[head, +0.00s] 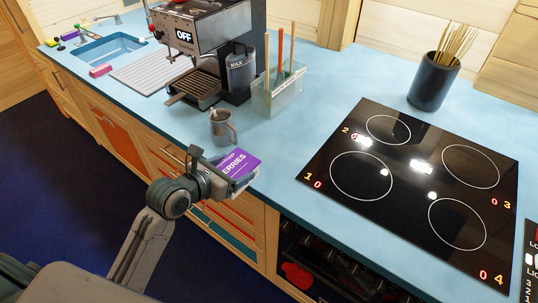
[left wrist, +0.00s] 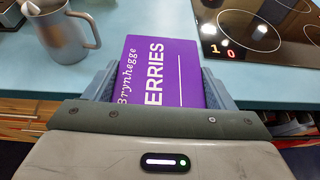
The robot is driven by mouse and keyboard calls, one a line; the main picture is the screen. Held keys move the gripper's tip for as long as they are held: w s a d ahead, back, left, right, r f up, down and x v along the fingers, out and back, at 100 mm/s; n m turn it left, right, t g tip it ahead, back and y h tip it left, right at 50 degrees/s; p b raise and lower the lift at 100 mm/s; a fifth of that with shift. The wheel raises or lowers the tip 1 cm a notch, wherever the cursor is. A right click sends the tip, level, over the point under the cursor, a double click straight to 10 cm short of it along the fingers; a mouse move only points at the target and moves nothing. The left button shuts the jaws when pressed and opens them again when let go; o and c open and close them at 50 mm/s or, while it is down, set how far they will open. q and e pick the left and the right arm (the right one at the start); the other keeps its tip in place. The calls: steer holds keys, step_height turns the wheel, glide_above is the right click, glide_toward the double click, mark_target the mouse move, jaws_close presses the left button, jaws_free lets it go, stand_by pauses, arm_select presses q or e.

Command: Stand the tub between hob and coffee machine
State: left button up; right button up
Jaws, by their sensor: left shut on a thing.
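The purple tub (head: 236,163), with white lettering ending in "ERRIES", is held between the fingers of my left gripper (head: 230,175), at the counter's front edge. In the left wrist view the tub (left wrist: 160,68) fills the space between both fingers; its lower part is hidden by the gripper. The black hob (head: 410,185) is to the right of the tub. The coffee machine (head: 207,38) stands behind and to the left. My right gripper is not in view.
A steel jug (head: 222,128) stands close behind the tub, left of it in the wrist view (left wrist: 66,32). A clear holder with utensils (head: 277,92) stands beside the coffee machine. Blue counter (head: 300,132) is bare between holder and hob. A dark pot of sticks (head: 433,82) stands behind the hob.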

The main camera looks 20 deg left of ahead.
arm_select(q)
steer(key=shift+w+r, duration=0.1)
steer(key=shift+w, duration=0.25)
steer(key=w+d+p, duration=0.1)
steer(key=w, duration=0.3)
steer(key=w+d+f+p, duration=0.1)
steer(key=w, duration=0.4)
steer(key=w+d+p, duration=0.1)
steer(key=w, duration=0.4)
steer(key=shift+w+d+f, duration=0.15)
steer(key=shift+d+f, duration=0.05)
steer(key=shift+d, duration=0.15)
steer(key=shift+w+f, duration=0.15)
steer(key=shift+w, duration=0.05)
steer(key=shift+d+f+p, duration=0.1)
steer(key=shift+f+p, duration=0.2)
steer(key=shift+p, duration=0.05)
step_height(320, 180, down, 2)
steer(key=shift+f+p, duration=0.15)
steer(key=shift+p, duration=0.2)
steer(key=shift+f, duration=0.3)
steer(key=o, duration=1.2)
steer(key=shift+f, duration=0.1)
steer(key=shift+c, duration=0.2)
steer(key=shift+o, duration=0.5)
